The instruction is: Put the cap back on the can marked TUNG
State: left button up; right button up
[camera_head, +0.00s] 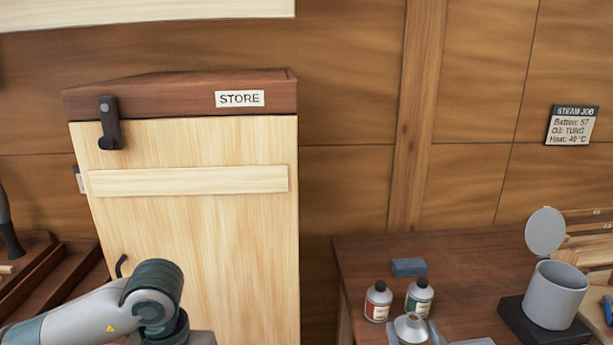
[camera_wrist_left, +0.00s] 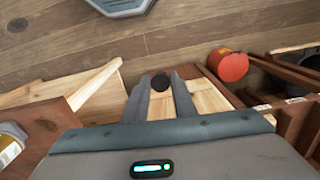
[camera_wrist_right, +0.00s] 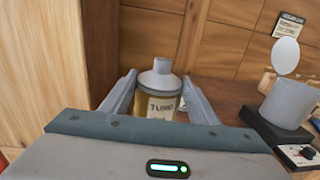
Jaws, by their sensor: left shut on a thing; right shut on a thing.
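The can marked TUNG (camera_wrist_right: 158,103) stands upright between the fingers of my right gripper (camera_wrist_right: 163,98), which is shut on it. In the head view the can (camera_head: 411,325) is at the bottom edge, with a brownish opening at its neck and no cap visible on it. My right gripper (camera_head: 414,333) shows on both sides of it there. My left gripper (camera_wrist_left: 165,90) is shut on a small dark round cap (camera_wrist_left: 160,82), held at its fingertips. In the head view my left arm is at the lower left, and its fingers and the cap are out of frame.
A red-labelled bottle (camera_head: 378,303) and a green-labelled bottle (camera_head: 420,298) stand just behind the can, near a blue-grey block (camera_head: 408,267). A grey pot (camera_head: 554,297) with raised lid is to the right. The STORE cupboard (camera_head: 195,220) stands left of the bench (camera_head: 465,262).

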jog(key=shift+a, duration=0.1)
dwell(0.5)
jog(key=s+a+f+n+g+y, duration=0.1)
jog(key=a+f+n+g+y, duration=0.1)
jog(key=a+n+y, duration=0.2)
jog(key=s+a+f+n+g+y, duration=0.1)
jog(key=a+f+n+g+y, duration=0.1)
jog(key=a+n+y, duration=0.2)
jog(key=a+y, duration=0.3)
jog(key=a, duration=0.4)
jog(key=shift+s+y, duration=0.3)
jog(key=shift+s, duration=0.05)
pick_arm(q)
jog(key=shift+d, duration=0.1)
jog(key=w+d+r+m, duration=0.1)
jog(key=d+r, duration=0.3)
jog(key=d, duration=0.4)
jog(key=w+d+r+m, duration=0.1)
jog(key=w+d+r, duration=0.3)
jog(key=d, duration=0.4)
jog(key=w+d+r, duration=0.3)
jog(key=d+r, duration=0.1)
jog(key=d, duration=0.4)
jog(key=shift+r+m, duration=0.25)
jog(key=shift+m, duration=0.15)
jog(key=shift+f, duration=0.1)
jog(key=shift+f, duration=1.95)
